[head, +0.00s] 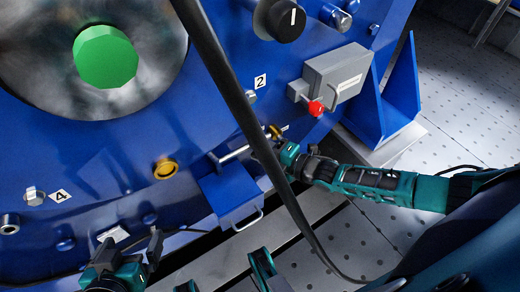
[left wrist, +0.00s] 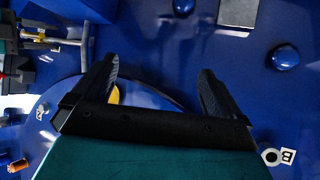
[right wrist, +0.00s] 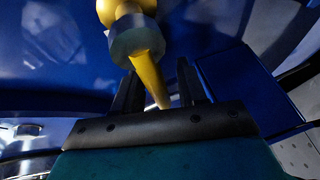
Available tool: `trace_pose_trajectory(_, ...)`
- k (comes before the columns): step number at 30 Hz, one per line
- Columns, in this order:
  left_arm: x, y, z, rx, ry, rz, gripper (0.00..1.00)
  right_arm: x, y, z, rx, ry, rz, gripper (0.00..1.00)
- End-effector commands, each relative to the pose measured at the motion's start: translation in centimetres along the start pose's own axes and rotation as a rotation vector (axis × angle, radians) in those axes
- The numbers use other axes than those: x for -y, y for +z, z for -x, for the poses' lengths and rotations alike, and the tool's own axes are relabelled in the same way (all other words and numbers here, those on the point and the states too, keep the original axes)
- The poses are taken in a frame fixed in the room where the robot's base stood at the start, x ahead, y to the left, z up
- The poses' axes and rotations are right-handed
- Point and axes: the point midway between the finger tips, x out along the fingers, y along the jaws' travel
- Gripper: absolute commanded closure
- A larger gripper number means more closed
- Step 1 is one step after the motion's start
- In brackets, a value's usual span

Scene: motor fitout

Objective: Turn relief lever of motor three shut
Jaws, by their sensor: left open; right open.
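In the head view a thin metal rod (head: 235,152) with a yellow end (head: 274,131) projects from the blue motor (head: 130,140). My right gripper (head: 281,146) is beside that end. In the right wrist view a tapered yellow handle (right wrist: 150,78) with a grey collar (right wrist: 137,40) reaches down between its open fingers (right wrist: 158,90); contact cannot be told. I cannot tell whether this is the relief lever of motor three. My left gripper (head: 130,248) is open and empty, low before the motor's face; its fingers also show in the left wrist view (left wrist: 157,85).
A grey box (head: 337,75) with a red knob (head: 316,109) is on the right, near label 2 (head: 260,81). A yellow ring fitting (head: 166,169) and a blue box (head: 230,193) sit low. A dark cable (head: 225,70) crosses the view.

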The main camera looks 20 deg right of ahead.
Motion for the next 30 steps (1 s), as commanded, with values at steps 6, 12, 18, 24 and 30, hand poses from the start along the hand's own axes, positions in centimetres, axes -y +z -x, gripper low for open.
trace_pose_trajectory(6, 0.0, -0.3, 0.2, -0.001, 0.0, 0.0, 0.0, -0.1, 0.0, 0.6, 0.001, -0.001, 0.0, 0.59)
trace_pose_trajectory(12, 0.1, -1.3, 0.8, -0.01, -0.005, -0.001, 0.0, -0.1, -0.1, 4.1, 0.001, -0.006, -0.001, 0.59)
trace_pose_trajectory(18, 0.6, -1.4, 1.3, -0.004, -0.02, -0.005, 0.0, -0.2, -0.1, 8.5, 0.0, -0.005, -0.001, 0.59)
trace_pose_trajectory(24, 0.9, -1.3, 1.6, -0.003, -0.026, -0.009, 0.0, -0.1, 0.0, 11.7, 0.001, -0.003, -0.001, 0.59)
trace_pose_trajectory(30, 0.9, -1.2, 1.8, 0.0, -0.027, -0.011, 0.0, 0.0, 0.0, 12.9, 0.0, 0.0, 0.0, 0.59)
